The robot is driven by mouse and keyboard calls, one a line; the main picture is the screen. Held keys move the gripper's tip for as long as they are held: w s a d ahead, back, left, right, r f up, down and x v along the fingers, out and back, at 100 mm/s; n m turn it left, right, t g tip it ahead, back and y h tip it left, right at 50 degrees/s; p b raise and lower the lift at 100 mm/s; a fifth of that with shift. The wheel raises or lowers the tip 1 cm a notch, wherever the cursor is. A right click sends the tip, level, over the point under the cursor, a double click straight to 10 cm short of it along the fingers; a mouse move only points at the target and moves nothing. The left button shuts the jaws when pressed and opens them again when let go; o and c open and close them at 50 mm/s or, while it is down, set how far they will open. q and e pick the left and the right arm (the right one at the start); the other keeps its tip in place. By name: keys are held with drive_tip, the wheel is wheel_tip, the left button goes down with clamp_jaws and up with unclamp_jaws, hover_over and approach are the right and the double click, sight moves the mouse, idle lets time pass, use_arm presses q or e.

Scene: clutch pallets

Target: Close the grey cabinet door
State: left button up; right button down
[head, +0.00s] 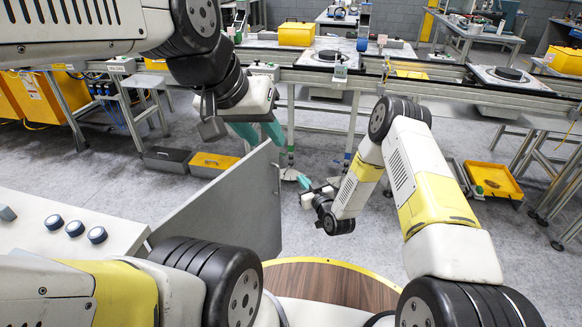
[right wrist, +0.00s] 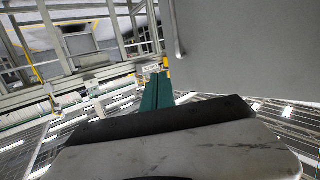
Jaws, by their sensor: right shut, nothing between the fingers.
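The grey cabinet door (head: 225,205) stands open in the head view, swung out from the cabinet at the left, with a thin handle (head: 277,178) near its free edge. My right gripper (head: 303,181) is shut and empty, just right of that free edge, with a gap between them in the picture. In the right wrist view its teal fingers (right wrist: 156,92) are together, and the door (right wrist: 250,50) fills the upper right, its handle (right wrist: 178,35) at its left side. My left gripper (head: 263,135) is above the door's top corner, its teal fingers apart and seemingly empty.
The cabinet's light top (head: 70,215) with round dark knobs is at the left. A round wooden surface (head: 330,282) is at the bottom middle. A conveyor line (head: 330,75) crosses behind. Yellow bins (head: 212,163) stand on the floor. Grey floor around the right gripper is clear.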

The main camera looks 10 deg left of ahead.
drive_tip(key=t, duration=0.1)
approach(279, 176)
drive_tip(key=shift+m+y, duration=0.3)
drive_tip(key=shift+y, duration=0.1)
drive_tip(key=x, duration=0.7)
drive_tip(key=shift+w+d+f, duration=0.1)
drive_tip(key=shift+d+f, duration=0.15)
drive_tip(key=shift+f, duration=0.05)
